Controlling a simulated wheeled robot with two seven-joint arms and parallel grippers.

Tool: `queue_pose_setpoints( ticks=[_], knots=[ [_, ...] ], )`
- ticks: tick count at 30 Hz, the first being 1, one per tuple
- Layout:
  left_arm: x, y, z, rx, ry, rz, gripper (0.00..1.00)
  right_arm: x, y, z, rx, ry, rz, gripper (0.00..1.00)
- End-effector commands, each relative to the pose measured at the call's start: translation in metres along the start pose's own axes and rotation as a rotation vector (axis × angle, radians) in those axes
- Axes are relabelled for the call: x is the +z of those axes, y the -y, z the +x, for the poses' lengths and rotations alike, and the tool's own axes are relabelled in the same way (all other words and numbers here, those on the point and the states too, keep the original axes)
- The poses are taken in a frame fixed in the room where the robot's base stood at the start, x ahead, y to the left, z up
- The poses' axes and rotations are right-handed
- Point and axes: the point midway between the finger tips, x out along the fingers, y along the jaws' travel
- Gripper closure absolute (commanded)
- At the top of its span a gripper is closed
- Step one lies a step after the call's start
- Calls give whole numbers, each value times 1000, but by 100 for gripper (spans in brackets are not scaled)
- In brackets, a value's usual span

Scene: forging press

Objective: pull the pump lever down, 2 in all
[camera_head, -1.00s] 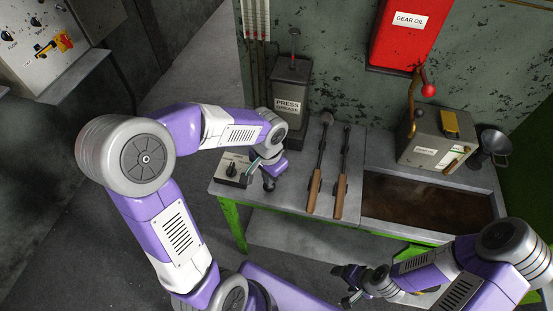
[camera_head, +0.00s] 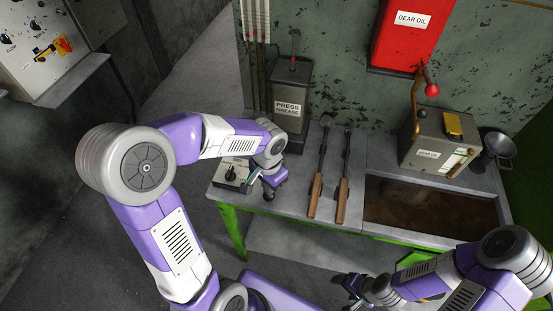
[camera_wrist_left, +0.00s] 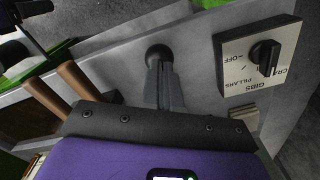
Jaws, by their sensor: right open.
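The pump lever's dark ball knob (camera_wrist_left: 158,54) shows in the left wrist view right at the fingertips of my left gripper (camera_wrist_left: 166,82). The fingers are close together and look shut on the lever just beside the knob; they hide most of its shaft. In the head view the left gripper (camera_head: 262,182) is at the bench's front left edge, with the dark knob (camera_head: 268,195) just below it. My right gripper (camera_head: 352,287) is open and empty, low in front of the bench, away from the lever.
A selector box (camera_head: 233,174) with a black dial sits left of the left gripper. Two wooden-handled tools (camera_head: 328,195) lie to its right. The press grease canister (camera_head: 289,108) stands behind. A sunken trough (camera_head: 430,207) and a gear oil unit (camera_head: 437,140) are further right.

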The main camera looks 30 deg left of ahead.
Motion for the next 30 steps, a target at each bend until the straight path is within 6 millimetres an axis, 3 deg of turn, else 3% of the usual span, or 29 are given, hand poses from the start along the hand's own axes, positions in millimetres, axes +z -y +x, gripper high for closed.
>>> queue_pose_setpoints(
  ticks=[24,30],
  knots=[
    [-15,9,-95,0,0,-1,100,4,30,-79,0,0,0,23],
    [-17,10,-104,1,2,0,100,4,32,-85,0,0,0,23]
  ],
)
